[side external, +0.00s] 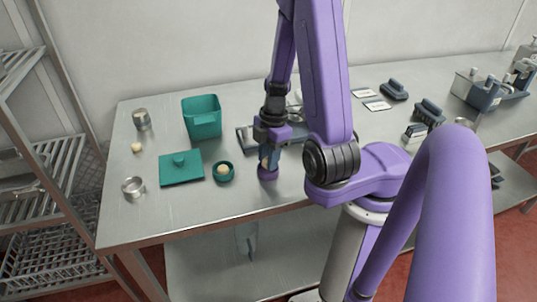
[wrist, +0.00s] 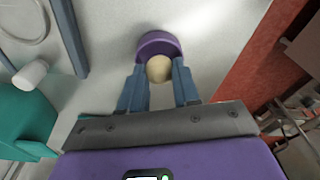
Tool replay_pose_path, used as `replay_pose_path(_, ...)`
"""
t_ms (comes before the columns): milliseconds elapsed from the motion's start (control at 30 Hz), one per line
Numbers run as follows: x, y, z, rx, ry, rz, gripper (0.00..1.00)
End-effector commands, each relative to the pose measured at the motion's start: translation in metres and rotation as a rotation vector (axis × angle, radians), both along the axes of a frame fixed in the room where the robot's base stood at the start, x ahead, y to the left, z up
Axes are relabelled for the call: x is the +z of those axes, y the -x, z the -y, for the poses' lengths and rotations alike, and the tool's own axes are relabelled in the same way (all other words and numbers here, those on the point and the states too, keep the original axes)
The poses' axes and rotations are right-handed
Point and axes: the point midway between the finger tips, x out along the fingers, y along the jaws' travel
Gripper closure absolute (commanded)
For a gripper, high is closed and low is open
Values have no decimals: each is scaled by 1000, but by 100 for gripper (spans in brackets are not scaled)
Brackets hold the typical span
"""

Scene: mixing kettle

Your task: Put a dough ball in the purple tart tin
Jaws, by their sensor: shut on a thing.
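The purple tart tin (side external: 268,175) stands on the steel table near its front edge, right under my gripper (side external: 268,162). In the wrist view the tin (wrist: 157,39) shows behind a pale dough ball (wrist: 159,69). My gripper (wrist: 158,76) points down and is shut on this ball, one blue finger on each side. The ball overlaps the near part of the tin; I cannot tell whether it touches the tin's inside.
A teal lid (side external: 181,170) and teal bin (side external: 202,118) stand to the left. A small pale ball (side external: 137,147), a metal can (side external: 142,121) and a metal ring (side external: 133,187) are at the far left. A dark tray (side external: 245,140) lies behind my gripper.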

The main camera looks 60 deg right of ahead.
Motion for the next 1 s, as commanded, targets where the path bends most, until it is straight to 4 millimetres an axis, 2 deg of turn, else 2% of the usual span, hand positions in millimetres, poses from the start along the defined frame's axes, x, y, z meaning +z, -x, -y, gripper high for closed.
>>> replay_pose_path(800, -2, 0, 0, 0, 0, 0, 97)
replay_pose_path(833, -2, 0, 0, 0, 0, 0, 59)
replay_pose_path(900, -2, 0, 0, 0, 0, 0, 39)
replay_pose_path(1000, -2, 0, 0, 0, 0, 0, 39)
